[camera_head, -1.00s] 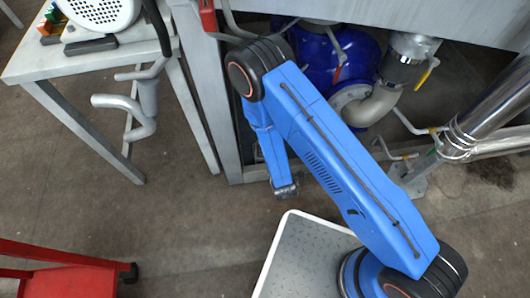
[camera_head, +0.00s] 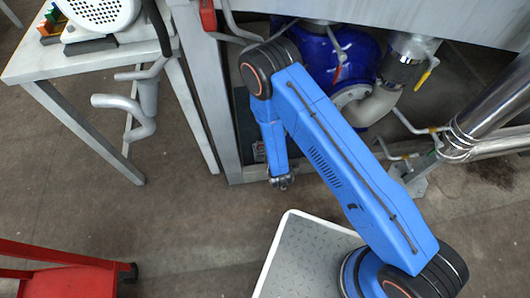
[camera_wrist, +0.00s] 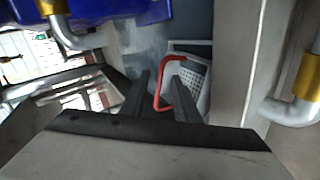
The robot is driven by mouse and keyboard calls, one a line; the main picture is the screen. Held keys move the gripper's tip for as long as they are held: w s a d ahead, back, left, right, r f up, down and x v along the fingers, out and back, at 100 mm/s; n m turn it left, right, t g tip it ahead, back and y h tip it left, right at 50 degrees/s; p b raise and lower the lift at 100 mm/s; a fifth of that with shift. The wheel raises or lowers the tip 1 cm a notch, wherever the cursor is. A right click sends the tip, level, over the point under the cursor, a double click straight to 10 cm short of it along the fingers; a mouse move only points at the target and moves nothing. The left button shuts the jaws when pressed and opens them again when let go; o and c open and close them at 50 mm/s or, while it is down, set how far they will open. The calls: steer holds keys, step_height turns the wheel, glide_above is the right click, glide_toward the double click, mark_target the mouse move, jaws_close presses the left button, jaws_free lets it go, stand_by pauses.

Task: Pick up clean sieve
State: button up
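A white perforated dish-like thing (camera_head: 100,10), which may be the sieve, sits on the table at the top left of the head view, cut off by the frame edge. In the wrist view a white perforated surface (camera_wrist: 197,76) with a red bent bar beside it shows beyond my fingers; I cannot tell whether it is the same thing. My gripper (camera_wrist: 160,78) has its two dark fingers apart with nothing held between them. In the head view my gripper's end (camera_head: 281,182) hangs low beside the machine frame, well right of the table and apart from the perforated thing.
The pale table (camera_head: 90,65) has bent grey pipes (camera_head: 135,115) hanging at its side. A blue pump or valve (camera_head: 355,60) and steel pipes (camera_head: 495,100) lie behind my arm. A red stool or cart (camera_head: 65,280) stands at lower left. Floor between is clear.

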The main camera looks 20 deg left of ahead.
jaws_close()
stand_by(1.3)
